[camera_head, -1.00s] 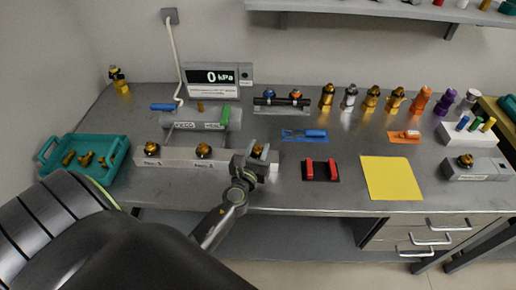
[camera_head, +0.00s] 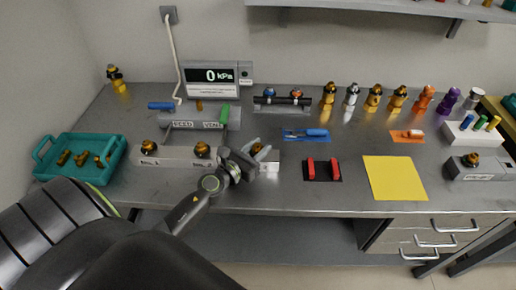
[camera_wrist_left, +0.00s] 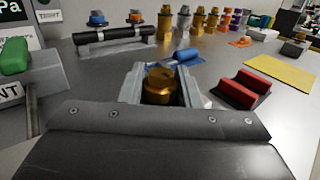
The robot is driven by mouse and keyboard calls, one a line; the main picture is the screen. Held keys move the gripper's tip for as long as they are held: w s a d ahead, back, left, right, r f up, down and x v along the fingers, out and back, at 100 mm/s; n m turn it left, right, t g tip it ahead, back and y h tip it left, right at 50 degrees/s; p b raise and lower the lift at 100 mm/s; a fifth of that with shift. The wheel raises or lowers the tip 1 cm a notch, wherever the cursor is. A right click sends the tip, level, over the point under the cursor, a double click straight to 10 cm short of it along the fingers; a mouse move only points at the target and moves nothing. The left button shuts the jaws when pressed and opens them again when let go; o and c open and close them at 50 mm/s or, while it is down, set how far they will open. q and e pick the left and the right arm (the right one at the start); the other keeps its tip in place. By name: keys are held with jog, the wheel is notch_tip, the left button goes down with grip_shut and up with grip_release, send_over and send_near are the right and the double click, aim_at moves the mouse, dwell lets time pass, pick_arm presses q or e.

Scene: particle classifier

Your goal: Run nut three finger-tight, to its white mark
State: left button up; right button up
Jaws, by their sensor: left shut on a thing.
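The brass nut three (camera_head: 258,149) is at the right end of the grey block (camera_head: 172,158), partly hidden by my gripper. My left gripper (camera_head: 262,153) is shut on this nut. The white mark cannot be made out. Two more brass nuts, the first (camera_head: 149,146) and the second (camera_head: 202,149), stand on the same block to the left. My right gripper is not in view.
A green tray (camera_head: 103,176) with brass parts lies at the left. Behind the block is a grey cylinder (camera_head: 186,119) with blue and green handles. A black-and-red holder (camera_head: 322,170) and yellow mat (camera_head: 394,178) are to the right. The gauge (camera_head: 211,76) reads 0 kPa.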

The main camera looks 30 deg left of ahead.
pick_arm(q)
jog(key=shift+w+r, duration=0.1)
jog(key=shift+r, duration=0.1)
jog(key=o, duration=1)
jog(key=shift+f, duration=0.1)
jog(key=shift+c, duration=0.2)
jog(key=shift+s+f, duration=0.15)
jog(key=shift+s, duration=0.35)
jog(key=s+b, duration=0.1)
jog(key=s, duration=0.4)
jog(key=s+a+b, duration=0.1)
jog(key=s, duration=0.1)
jog(key=shift+s+f+b, duration=0.1)
jog(key=shift+s+b, duration=0.25)
jog(key=shift+s, duration=0.05)
jog(key=s+b, duration=0.1)
jog(key=s, duration=0.1)
jog(key=s+b, duration=0.3)
jog(key=s, duration=0.2)
jog(key=shift+a+b, duration=0.3)
jog(key=shift+a, duration=0.05)
jog(key=shift+s+b, duration=0.45)
jog(key=shift+s, duration=0.1)
jog(key=shift+s+r, duration=0.2)
jog(key=shift+s, duration=0.05)
